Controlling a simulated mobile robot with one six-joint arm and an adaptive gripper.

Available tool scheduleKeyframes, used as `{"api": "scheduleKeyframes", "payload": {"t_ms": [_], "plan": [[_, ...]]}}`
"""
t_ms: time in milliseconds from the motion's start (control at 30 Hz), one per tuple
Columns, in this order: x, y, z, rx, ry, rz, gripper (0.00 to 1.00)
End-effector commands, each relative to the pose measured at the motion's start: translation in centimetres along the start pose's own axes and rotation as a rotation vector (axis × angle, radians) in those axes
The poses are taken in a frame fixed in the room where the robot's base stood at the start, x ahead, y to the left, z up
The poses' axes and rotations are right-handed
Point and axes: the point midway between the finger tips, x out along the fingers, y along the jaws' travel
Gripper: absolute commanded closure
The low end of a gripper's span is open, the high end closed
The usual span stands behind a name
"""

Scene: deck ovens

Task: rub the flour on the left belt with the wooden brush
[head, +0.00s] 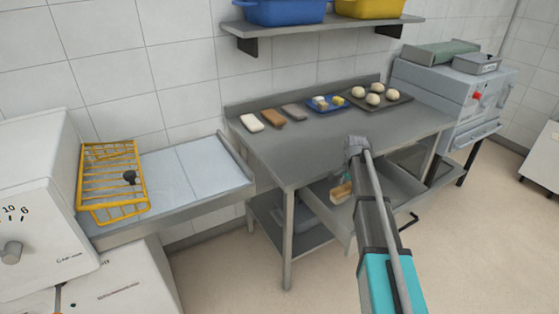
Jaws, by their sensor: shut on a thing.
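A wooden brush (341,193) with a pale lower part shows just left of my arm, over the open drawer (330,216) under the steel table. My gripper (349,180) is mostly hidden behind my own arm and is shut on the brush. The brush appears to be above the drawer, but the gap is hard to judge. The left belt (205,165) is a pale grey surface left of the table, well away from my gripper. I cannot clearly make out flour on it.
A yellow wire rack (112,200) with a dark knob covers the belt's left end. The steel table (310,150) holds several small items, a blue tray (313,106) and a dough tray (398,104) along its back. A shelf (320,27) with bins hangs above. The table's front is clear.

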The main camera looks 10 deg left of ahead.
Motion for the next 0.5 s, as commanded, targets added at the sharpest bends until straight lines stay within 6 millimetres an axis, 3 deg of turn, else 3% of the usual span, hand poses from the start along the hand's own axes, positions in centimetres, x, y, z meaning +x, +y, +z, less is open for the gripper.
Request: {"api": "scheduleKeyframes", "payload": {"t_ms": [300, 500], "plan": [[-3.0, 0.0, 0.0, 0.000, 0.000, 0.000, 0.77], [-3.6, 0.0, 0.0, 0.000, 0.000, 0.000, 0.77]]}}
